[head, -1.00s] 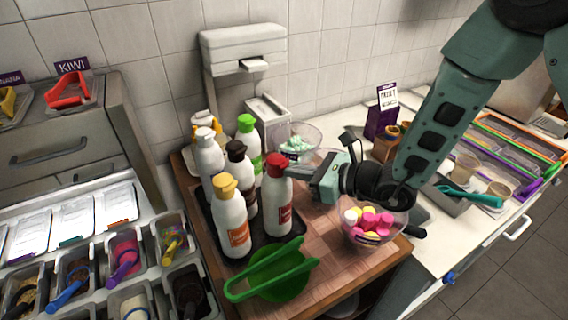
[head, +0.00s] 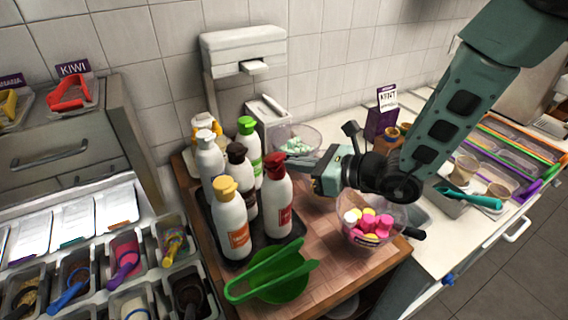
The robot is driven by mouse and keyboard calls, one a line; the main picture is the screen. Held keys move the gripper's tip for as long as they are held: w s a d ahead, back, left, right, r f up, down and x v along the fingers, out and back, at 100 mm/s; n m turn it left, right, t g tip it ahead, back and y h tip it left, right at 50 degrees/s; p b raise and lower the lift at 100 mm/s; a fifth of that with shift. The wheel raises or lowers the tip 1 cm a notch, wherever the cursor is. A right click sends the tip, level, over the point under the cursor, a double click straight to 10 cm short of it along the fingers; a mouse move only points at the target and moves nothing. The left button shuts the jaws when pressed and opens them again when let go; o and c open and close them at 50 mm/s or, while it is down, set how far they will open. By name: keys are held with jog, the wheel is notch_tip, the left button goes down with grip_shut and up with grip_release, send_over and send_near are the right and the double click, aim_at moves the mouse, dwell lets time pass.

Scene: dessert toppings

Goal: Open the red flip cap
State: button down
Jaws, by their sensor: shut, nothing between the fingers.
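The red flip cap (head: 274,165) tops a white bottle (head: 278,208) with a red label, standing upright at the right front of the bottle group. I cannot make out at this size whether the cap is open or shut. My gripper (head: 290,163) is shut and empty. Its fingertips are beside the cap, on its right; whether they touch it I cannot tell.
Several other bottles crowd to the left, with yellow (head: 225,188), brown, white and green caps on a dark tray. Green tongs lie on a green bowl (head: 277,288) in front. A clear bowl of pink and yellow pieces (head: 368,225) stands below my wrist.

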aim_at(278, 154)
dwell(0.4)
jog(key=shift+w+a+r, duration=0.2)
jog(key=shift+a+r, duration=0.15)
jog(key=shift+a, duration=0.2)
jog(key=shift+w+a+r, duration=0.2)
jog(key=shift+a+r, duration=0.1)
jog(key=shift+a, duration=0.3)
jog(key=shift+r+b+x, duration=0.15)
jog(key=shift+b+x, duration=0.05)
jog(key=shift+x, duration=0.4)
jog(key=shift+r+b+x, duration=0.15)
jog(key=shift+x, duration=0.4)
